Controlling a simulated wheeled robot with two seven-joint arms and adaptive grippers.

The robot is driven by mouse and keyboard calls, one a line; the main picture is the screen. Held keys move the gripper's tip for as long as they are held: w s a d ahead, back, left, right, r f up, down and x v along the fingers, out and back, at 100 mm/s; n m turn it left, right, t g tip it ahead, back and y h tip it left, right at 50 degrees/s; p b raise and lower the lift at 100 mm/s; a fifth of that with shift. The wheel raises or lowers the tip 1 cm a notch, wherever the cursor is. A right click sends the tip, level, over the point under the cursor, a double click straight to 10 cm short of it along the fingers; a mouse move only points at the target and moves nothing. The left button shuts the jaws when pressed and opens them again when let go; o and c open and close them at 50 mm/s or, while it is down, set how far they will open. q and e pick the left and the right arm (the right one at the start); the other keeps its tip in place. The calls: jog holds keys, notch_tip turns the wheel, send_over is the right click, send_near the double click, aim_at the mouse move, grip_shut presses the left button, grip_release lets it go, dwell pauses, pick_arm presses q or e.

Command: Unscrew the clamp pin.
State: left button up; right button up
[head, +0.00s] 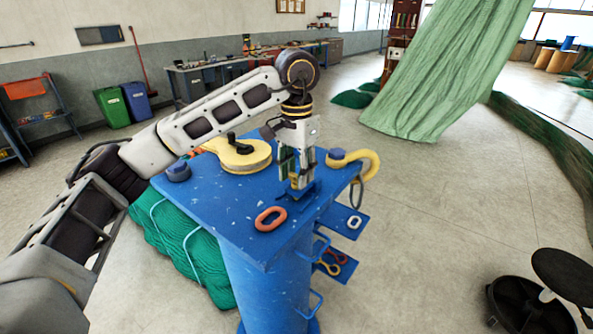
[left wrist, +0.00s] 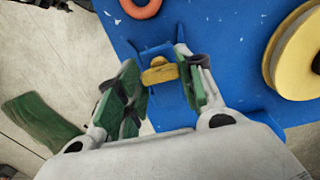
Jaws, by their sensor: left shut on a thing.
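My left gripper (head: 297,178) comes down from above onto a small blue clamp bracket (head: 312,190) near the right edge of the blue stand top. In the left wrist view, the left gripper (left wrist: 161,80) has its green-padded fingers on either side of a yellow pin head (left wrist: 160,72), which I take as the clamp pin. The fingers are shut on it. The blue bracket shows around and beyond the pin (left wrist: 150,50). The pin's lower part is hidden. My right gripper is not in view.
The blue stand top (head: 225,210) also bears a yellow pulley block (head: 240,155), an orange link (head: 270,218) and a yellow hook (head: 362,163). Green netting (head: 180,250) hangs at the left side. A black stool (head: 565,275) stands at the lower right. The floor to the right is mostly clear.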

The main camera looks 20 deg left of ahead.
pick_arm(q)
jog(key=shift+n, duration=0.4)
